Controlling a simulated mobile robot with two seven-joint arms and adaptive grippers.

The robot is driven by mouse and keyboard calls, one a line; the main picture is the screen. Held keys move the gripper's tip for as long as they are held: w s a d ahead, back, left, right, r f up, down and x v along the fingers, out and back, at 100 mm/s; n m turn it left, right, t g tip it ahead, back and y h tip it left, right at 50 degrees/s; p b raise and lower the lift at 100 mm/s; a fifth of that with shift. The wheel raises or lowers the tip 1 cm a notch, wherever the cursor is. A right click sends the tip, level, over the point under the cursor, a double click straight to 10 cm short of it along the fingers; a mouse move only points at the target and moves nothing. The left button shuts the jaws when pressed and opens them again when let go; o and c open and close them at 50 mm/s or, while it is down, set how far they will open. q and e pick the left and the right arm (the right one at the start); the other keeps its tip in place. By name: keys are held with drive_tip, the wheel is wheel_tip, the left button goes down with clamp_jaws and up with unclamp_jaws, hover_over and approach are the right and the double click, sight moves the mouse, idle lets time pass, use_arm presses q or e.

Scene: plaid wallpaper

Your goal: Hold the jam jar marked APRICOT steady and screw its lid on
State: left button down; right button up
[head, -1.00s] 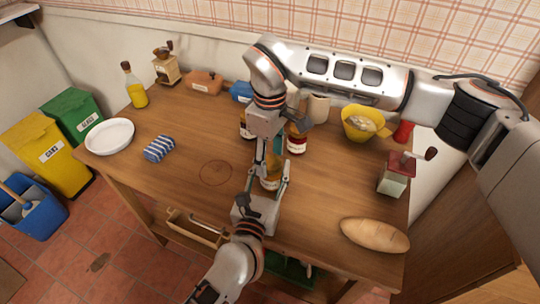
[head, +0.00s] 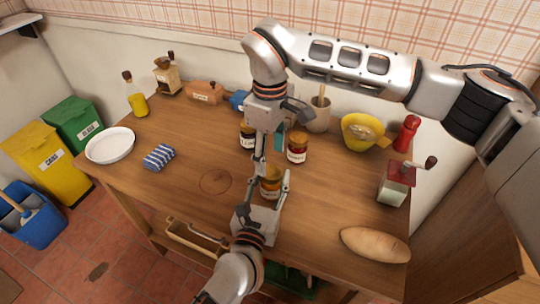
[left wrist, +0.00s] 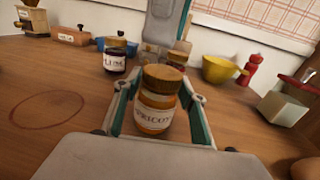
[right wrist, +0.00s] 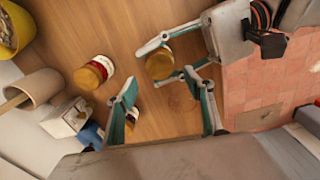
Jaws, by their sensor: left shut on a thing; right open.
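The APRICOT jar (head: 270,188) stands upright near the table's front edge. Its label (left wrist: 154,118) faces the left wrist camera. My left gripper (head: 273,182) is shut around the jar's body. A brown lid (left wrist: 163,78) sits on the jar's mouth and looks roughly level; how tight it is cannot be told. The lid also shows from above in the right wrist view (right wrist: 159,64). My right gripper (right wrist: 168,106) is open and empty, above and behind the jar, clear of the lid.
Two other lidded jars stand behind: one marked PLUM (left wrist: 115,56) and one with a red filling (head: 297,147). A crock (head: 318,119), yellow bowl (head: 358,142), red mill (head: 407,133), grinder (head: 396,190) and bread (head: 375,244) are farther right.

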drive_tip(key=shift+c, duration=0.3)
drive_tip(key=n, duration=0.5)
drive_tip(key=shift+r+n, duration=0.25)
drive_tip(key=shift+n, duration=0.05)
drive_tip(key=n, duration=0.5)
drive_tip(key=shift+r, duration=0.2)
drive_tip(key=n, duration=0.5)
drive_tip(key=shift+r+n, duration=0.2)
drive_tip(key=shift+n, duration=0.1)
drive_tip(key=n, duration=0.5)
drive_tip(key=shift+d+r, duration=0.1)
drive_tip(key=shift+r, duration=0.1)
drive_tip(key=n, duration=0.5)
drive_tip(key=shift+r, duration=0.2)
drive_tip(key=n, duration=0.5)
drive_tip(key=shift+r+n, duration=0.2)
drive_tip(key=shift+n, duration=0.1)
drive_tip(key=n, duration=0.5)
drive_tip(key=shift+s+r, duration=0.1)
drive_tip(key=shift+r, duration=0.1)
drive_tip(key=n, duration=0.5)
drive_tip(key=shift+d+r, duration=0.1)
drive_tip(key=shift+r, duration=0.05)
